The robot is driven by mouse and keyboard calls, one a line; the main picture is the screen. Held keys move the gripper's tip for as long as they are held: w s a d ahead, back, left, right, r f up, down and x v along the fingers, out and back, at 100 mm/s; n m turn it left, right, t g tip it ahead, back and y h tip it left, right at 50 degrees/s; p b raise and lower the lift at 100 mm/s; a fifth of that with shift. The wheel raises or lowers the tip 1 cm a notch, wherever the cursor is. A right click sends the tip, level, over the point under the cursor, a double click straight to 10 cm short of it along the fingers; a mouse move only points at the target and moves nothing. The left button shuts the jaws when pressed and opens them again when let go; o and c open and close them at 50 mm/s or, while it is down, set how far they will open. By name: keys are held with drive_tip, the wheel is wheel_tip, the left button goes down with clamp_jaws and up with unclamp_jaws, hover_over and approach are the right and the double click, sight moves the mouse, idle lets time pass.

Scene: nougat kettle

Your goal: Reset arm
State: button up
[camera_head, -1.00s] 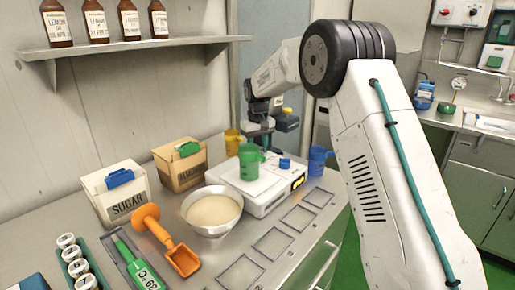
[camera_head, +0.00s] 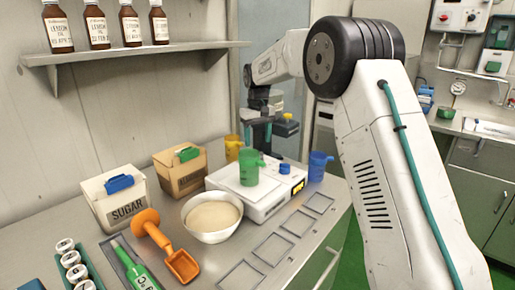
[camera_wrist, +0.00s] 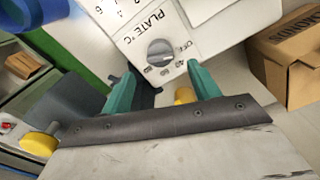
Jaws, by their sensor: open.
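My gripper (camera_head: 258,136) hangs behind the white scale on the steel counter, near the wall. It is open and empty in the wrist view (camera_wrist: 160,84), with its two teal fingers apart. Beyond the fingers there is a white panel (camera_wrist: 150,40) marked PLATE °C with a grey knob. The yellow cup (camera_head: 233,149) stands behind, to the left of my gripper.
The blue cup (camera_head: 319,166) is right of the scale. A cream bowl (camera_head: 212,228), orange scoop (camera_head: 180,264), sugar box (camera_head: 112,198) and cardboard box (camera_head: 180,174) crowd the left. Several empty square frames (camera_head: 280,247) line the front edge. A bottle shelf (camera_head: 150,50) hangs above.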

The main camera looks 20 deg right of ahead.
drive_tip(key=shift+r, duration=0.9)
drive_tip(key=shift+s+r, duration=0.1)
drive_tip(key=shift+s, duration=0.05)
drive_tip(key=s+r, duration=0.5)
drive_tip(key=s, duration=0.7)
drive_tip(key=s+r, duration=0.5)
drive_tip(key=s, duration=0.7)
drive_tip(key=s+f+m, duration=0.1)
drive_tip(key=s+f, duration=0.3)
drive_tip(key=s, duration=0.9)
drive_tip(key=s+f+t, duration=0.1)
drive_tip(key=s+f, duration=0.3)
drive_tip(key=s, duration=1)
drive_tip(key=shift+m, duration=0.4)
